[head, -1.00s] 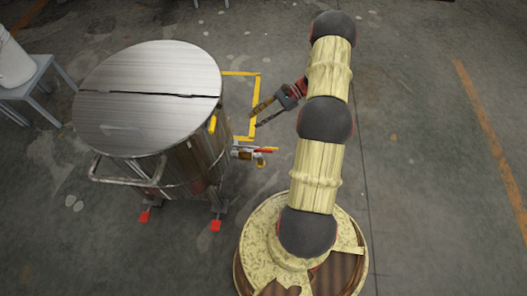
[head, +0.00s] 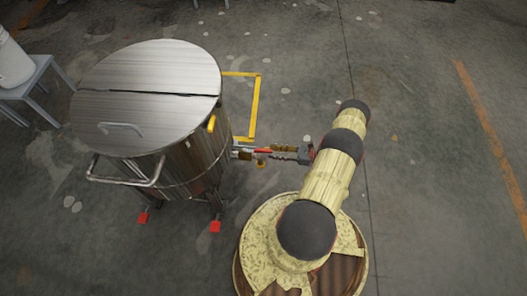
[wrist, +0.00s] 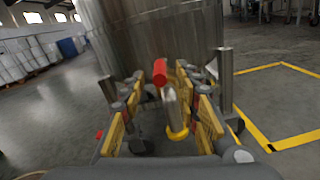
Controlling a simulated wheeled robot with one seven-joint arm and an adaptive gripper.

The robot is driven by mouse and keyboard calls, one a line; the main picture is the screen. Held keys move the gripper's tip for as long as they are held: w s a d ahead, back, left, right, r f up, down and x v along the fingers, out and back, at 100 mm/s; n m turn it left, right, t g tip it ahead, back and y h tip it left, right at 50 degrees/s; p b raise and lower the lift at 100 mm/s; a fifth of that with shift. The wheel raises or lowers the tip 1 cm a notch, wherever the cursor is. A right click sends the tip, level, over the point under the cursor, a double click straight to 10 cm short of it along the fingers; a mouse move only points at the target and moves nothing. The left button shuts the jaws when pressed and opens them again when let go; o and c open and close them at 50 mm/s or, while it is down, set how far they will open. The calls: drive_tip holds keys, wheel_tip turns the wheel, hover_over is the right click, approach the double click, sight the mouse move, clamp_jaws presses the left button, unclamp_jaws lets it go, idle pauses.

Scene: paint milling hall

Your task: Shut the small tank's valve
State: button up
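The small tank (head: 150,100) is a brushed-steel drum with a split lid at the left of the head view. Its valve (head: 260,162) sticks out low on the right side, with a red lever (head: 263,151) pointing away from the tank. My gripper (head: 284,150) is at the valve, level with the lever. In the wrist view, the red lever end (wrist: 160,72) and a yellow ring (wrist: 178,133) lie between the two yellow-padded fingers of my gripper (wrist: 169,95). The fingers are apart, with gaps showing beside the valve. I cannot tell whether either finger touches it.
A yellow floor marking (head: 256,105) runs beside the tank. A grey stool (head: 38,85) with a white bucket (head: 12,62) stands at the far left. The tank has a side rail (head: 125,182) and red feet (head: 215,226). The floor to the right is clear.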

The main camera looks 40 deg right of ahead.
sight(260, 151)
drive_tip(key=b+x, duration=0.1)
drive_tip(key=x, duration=0.4)
drive_tip(key=shift+w+a, duration=0.2)
drive_tip(key=shift+w, duration=0.05)
drive_tip(key=shift+c, duration=1.3)
clamp_jaws()
